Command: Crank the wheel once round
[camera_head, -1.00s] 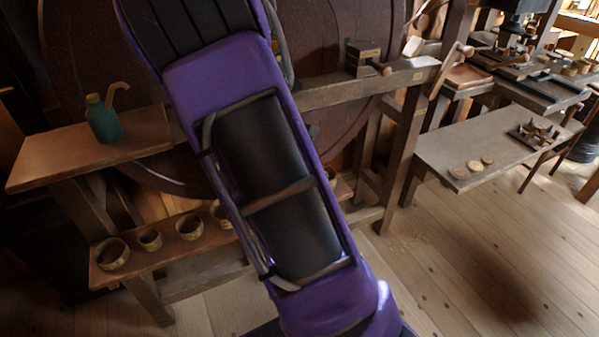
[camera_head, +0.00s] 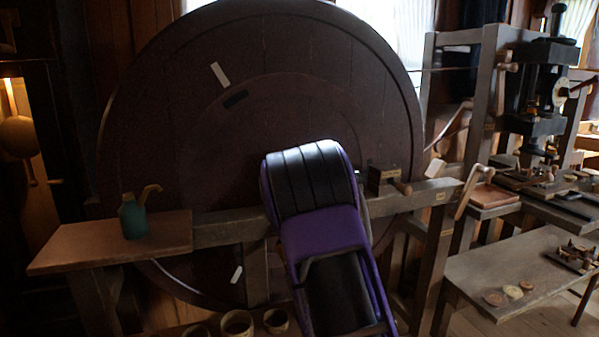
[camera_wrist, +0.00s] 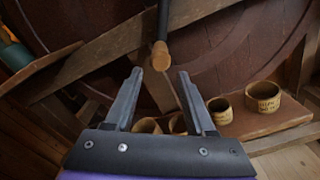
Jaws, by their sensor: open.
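The wheel (camera_head: 200,130) is a very large dark wooden disc behind the bench in the head view. Its dark boards also fill the back of the wrist view (camera_wrist: 225,55). In the wrist view a light wooden handle (camera_wrist: 161,55) hangs at the end of a dark rod. My gripper (camera_wrist: 160,74) is open and empty, its two fingers pointing at the wheel. The handle's lower end appears between the fingertips; whether it is within their reach in depth I cannot tell. In the head view my purple arm covers part of the wheel, and my gripper and the handle are hidden.
A wooden beam (camera_head: 232,232) crosses before the wheel. A teal oil can (camera_head: 133,217) stands on the left shelf (camera_head: 70,250). A small wooden box (camera_head: 389,180) sits on the beam at right. Several wooden rings (camera_wrist: 263,97) rest on a low shelf (camera_wrist: 240,128).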

